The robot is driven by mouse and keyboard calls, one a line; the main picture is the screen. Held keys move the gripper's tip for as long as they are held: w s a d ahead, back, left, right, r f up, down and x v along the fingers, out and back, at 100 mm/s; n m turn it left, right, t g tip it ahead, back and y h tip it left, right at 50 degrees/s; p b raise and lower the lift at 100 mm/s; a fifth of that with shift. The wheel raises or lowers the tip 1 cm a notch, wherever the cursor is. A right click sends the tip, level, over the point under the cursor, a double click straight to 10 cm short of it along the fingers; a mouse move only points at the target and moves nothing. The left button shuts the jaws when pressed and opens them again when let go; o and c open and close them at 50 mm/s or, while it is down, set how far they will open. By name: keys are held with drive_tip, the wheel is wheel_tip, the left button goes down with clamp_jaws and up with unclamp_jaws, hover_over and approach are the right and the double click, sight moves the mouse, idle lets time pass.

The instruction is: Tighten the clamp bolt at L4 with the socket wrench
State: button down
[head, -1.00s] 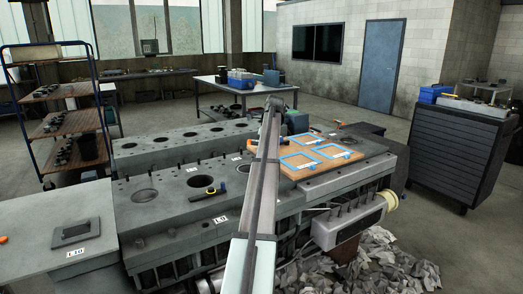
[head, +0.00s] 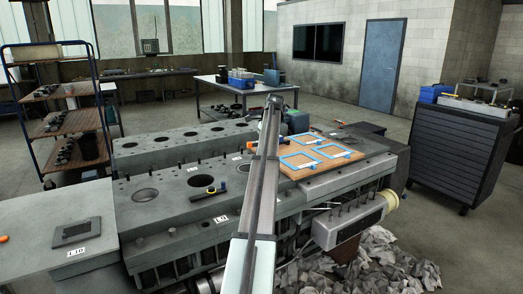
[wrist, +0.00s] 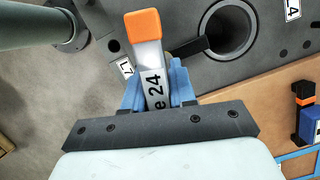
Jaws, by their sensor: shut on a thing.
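I take this tool to be the socket wrench (wrist: 145,40). A dark bar beside it points towards a round bore; I cannot tell whether it belongs to the tool. The L4 label (wrist: 292,9) is on the grey block, right of the bore. The clamp bolt at L4 cannot be made out. In the head view my arm hides the gripper.
The engine block (head: 150,215) fills the middle. A wooden board (head: 293,173) with blue outlines lies on its right; a blue-and-orange item (wrist: 308,112) is on it in the wrist view. An L7 label (wrist: 125,68) is left of the tool.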

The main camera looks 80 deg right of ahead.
drive_tip(key=shift+f, duration=0.1)
drive_tip(key=shift+f, duration=0.6)
drive_tip(key=m+h, duration=0.1)
drive_tip(key=m, duration=0.3)
drive_tip(key=shift+m, duration=0.4)
drive_tip(key=m+h, duration=0.1)
drive_tip(key=m, duration=0.3)
drive_tip(key=shift+d, duration=0.15)
drive_tip(key=m+h, duration=0.1)
drive_tip(key=m, duration=0.3)
drive_tip(key=shift+d, duration=0.1)
drive_tip(key=m+g+h, duration=0.1)
drive_tip(key=m, duration=0.4)
drive_tip(key=shift+s+d, duration=0.1)
drive_tip(key=shift+d, duration=0.05)
